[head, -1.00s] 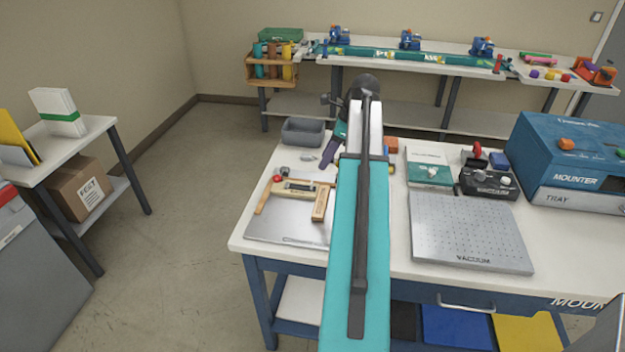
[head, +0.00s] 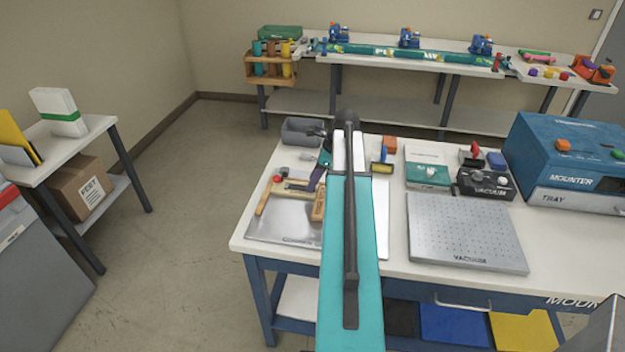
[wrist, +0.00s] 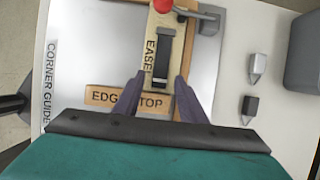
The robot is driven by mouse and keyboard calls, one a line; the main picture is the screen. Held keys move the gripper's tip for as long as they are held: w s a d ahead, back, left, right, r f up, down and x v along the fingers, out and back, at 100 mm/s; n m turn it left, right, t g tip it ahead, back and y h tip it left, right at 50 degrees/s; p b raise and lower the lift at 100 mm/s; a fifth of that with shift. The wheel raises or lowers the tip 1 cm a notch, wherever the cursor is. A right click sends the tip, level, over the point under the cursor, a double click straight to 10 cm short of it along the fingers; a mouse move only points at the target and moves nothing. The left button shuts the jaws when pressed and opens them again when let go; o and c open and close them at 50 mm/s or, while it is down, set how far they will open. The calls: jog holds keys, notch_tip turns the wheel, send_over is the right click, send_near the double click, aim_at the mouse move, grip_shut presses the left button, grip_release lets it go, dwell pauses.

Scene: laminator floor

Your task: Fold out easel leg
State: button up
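The easel board (wrist: 152,45) lies flat, tan with the label EASEL, in the wrist view. A narrow dark leg (wrist: 161,66) lies along it. My gripper (wrist: 159,82) has its two purple fingers apart, one on each side of the leg's lower end; I cannot tell their height above it. A wooden bar marked EDGE STOP (wrist: 100,97) is partly covered by the fingers.
A metal corner-guide plate (head: 285,232) lies under the wooden parts. A red knob (wrist: 163,5) is at the easel's far end. A grey bin (head: 303,130) stands behind. Two small grey pieces (wrist: 249,107) lie beside the plate. A vacuum plate (head: 465,230) is to the right.

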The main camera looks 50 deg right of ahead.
jog(key=shift+w+a+f, duration=0.1)
jog(key=shift+f, duration=0.2)
grip_shut()
